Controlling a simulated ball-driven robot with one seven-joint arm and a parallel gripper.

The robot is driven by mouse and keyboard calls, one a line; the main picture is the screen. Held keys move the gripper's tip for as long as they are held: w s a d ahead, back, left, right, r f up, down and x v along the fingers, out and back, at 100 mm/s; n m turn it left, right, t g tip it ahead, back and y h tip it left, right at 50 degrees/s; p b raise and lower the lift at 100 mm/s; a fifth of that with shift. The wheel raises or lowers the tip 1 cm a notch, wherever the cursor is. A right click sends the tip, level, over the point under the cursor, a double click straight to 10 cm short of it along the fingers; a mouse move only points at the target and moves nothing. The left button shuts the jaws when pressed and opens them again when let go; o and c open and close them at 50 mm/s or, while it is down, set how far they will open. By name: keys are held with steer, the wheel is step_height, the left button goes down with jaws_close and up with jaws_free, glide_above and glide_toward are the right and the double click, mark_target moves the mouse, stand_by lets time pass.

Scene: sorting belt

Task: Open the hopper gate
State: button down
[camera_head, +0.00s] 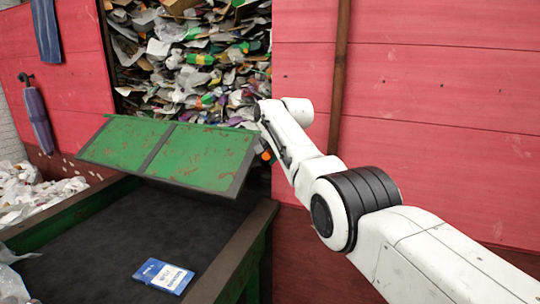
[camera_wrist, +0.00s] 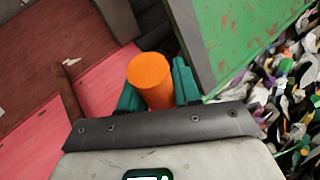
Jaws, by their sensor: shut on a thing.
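The hopper gate (camera_head: 200,155) is a scuffed green panel with a dark frame, swung up and tilted out below the opening full of waste. In the wrist view its green face (camera_wrist: 240,35) is at the upper right. An orange cylindrical handle (camera_wrist: 150,76) stands between the teal fingers of my gripper (camera_wrist: 158,92), which is shut on it. In the head view only a bit of orange (camera_head: 266,155) shows by the gate's right edge; my fingers are hidden there behind my arm.
Mixed waste (camera_head: 190,60) fills the opening behind the gate. Below is a dark belt (camera_head: 120,235) with a raised frame, carrying a blue and white packet (camera_head: 163,276). The red wall (camera_head: 440,90) stands close behind my arm. White bags (camera_head: 35,190) lie at left.

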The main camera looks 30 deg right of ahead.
steer(key=c, duration=0.9)
jaws_free()
steer(key=shift+r, duration=0.1)
steer(key=shift+r, duration=0.1)
steer(key=shift+s+a+r+b, duration=0.15)
steer(key=shift+s+r+b, duration=0.25)
steer(key=shift+b, duration=0.2)
steer(key=b+v, duration=0.3)
steer(key=v, duration=0.6)
steer(key=shift+s+r, duration=0.15)
steer(key=shift+r, duration=0.05)
steer(key=shift+f, duration=0.1)
